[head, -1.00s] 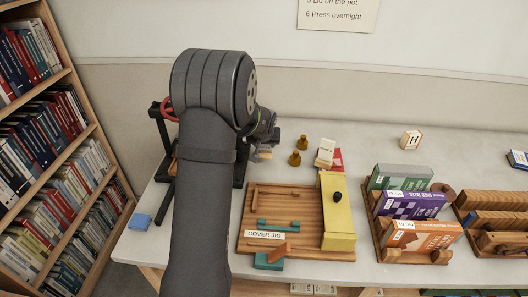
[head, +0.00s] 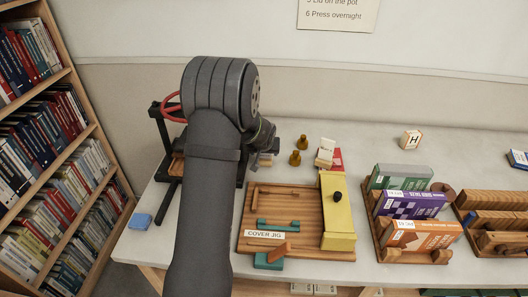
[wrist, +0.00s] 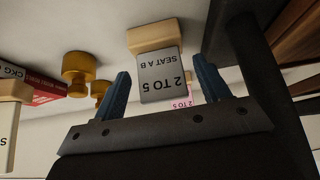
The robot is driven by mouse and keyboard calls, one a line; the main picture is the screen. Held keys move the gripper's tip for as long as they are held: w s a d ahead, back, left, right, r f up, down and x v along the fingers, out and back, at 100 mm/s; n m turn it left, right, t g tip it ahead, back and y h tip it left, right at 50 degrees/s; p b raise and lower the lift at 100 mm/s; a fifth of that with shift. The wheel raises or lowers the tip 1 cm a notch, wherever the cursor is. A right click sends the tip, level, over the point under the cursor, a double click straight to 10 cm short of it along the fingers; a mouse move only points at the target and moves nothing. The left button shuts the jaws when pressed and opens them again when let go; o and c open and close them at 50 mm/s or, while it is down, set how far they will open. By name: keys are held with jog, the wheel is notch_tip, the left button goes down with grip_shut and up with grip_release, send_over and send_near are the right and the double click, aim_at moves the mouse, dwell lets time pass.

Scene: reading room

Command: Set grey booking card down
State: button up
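The grey booking card (wrist: 161,78) reads "2 TO 5 SEAT A B" upside down in the wrist view. It stands in a small wooden block (wrist: 153,37). My gripper (wrist: 163,88) has its two blue fingers apart, one on each side of the card. Gaps show between the card and both fingers. In the head view my arm hides the gripper's fingers and the grey card. Small wooden pieces (head: 266,159) show just right of the wrist there.
Two brass weights (head: 299,150) stand close by, with a cream card (head: 326,147) and a red book beyond. A pink card (wrist: 183,102) is behind the grey one. The cover jig (head: 300,198) lies in front. A press with a red wheel (head: 171,107) is left.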

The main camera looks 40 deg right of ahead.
jog(key=shift+s+a+r, duration=0.1)
jog(key=shift+r, duration=0.3)
jog(key=v, duration=1.1)
jog(key=shift+r, duration=0.2)
jog(key=x, duration=1.2)
jog(key=shift+s+f, duration=0.1)
jog(key=shift+f, duration=0.05)
jog(key=shift+a, duration=0.1)
jog(key=shift+r, duration=0.2)
